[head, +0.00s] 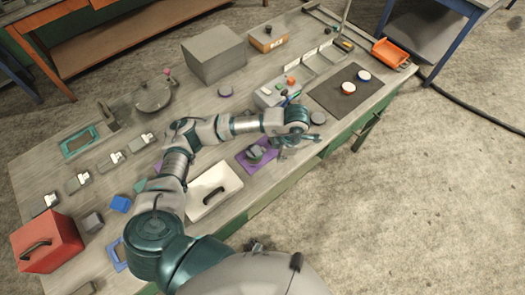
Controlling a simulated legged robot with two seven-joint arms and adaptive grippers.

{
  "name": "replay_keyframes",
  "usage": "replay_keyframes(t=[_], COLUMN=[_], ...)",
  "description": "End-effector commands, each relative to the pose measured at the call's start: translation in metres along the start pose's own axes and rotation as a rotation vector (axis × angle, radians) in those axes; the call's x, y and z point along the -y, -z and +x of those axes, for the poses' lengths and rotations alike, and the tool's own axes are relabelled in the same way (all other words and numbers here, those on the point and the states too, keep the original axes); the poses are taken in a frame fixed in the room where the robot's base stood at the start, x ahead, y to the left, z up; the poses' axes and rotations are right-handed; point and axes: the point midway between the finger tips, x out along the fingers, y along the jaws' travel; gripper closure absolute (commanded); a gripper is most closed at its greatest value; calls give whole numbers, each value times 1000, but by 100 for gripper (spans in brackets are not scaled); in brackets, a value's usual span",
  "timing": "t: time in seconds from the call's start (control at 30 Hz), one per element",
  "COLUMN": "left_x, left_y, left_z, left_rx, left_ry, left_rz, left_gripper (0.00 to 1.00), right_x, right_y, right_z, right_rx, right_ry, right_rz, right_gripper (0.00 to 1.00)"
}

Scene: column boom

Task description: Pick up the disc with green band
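A small round disc (255,152) that looks grey with a greenish band lies on a purple square mat (243,163) near the table's front edge. It is small, so the band is hard to make out. My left gripper (290,146) is just right of this disc, over the front edge area, apart from it as far as I can tell. Its fingers look spread and hold nothing visible. My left arm crosses the table from the lower left. My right gripper is out of the picture.
A grey disc (317,118) lies near my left wrist. A control box (270,95) stands behind.

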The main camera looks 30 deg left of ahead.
Motion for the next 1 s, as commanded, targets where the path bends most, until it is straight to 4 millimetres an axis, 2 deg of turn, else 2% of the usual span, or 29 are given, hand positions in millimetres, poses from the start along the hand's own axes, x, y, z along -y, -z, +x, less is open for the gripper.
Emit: replay_keyframes(t=[0.03, 0.1, 0.23, 0.4, 0.67, 0.77, 1.0], left_x=[7, 14, 23, 27, 27, 28, 28], left_y=[-13, -25, -40, -48, -48, -49, -49], left_z=[-2, -6, -9, -12, -12, -13, -13], left_rx=[3, 2, 2, 3, 3, 3, 3], left_ry=[-1, -1, 0, -1, 0, -1, -1], left_rz=[5, 2, 1, 0, -1, -1, -1], left_gripper=[100, 100, 100, 100, 100, 80, 20], right_x=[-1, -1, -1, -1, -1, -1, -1], right_y=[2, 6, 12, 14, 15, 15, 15], right_z=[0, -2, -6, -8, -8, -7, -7], right_rx=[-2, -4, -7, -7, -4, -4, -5], right_ry=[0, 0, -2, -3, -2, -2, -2], right_rz=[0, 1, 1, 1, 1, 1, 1], right_gripper=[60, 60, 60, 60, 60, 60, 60])
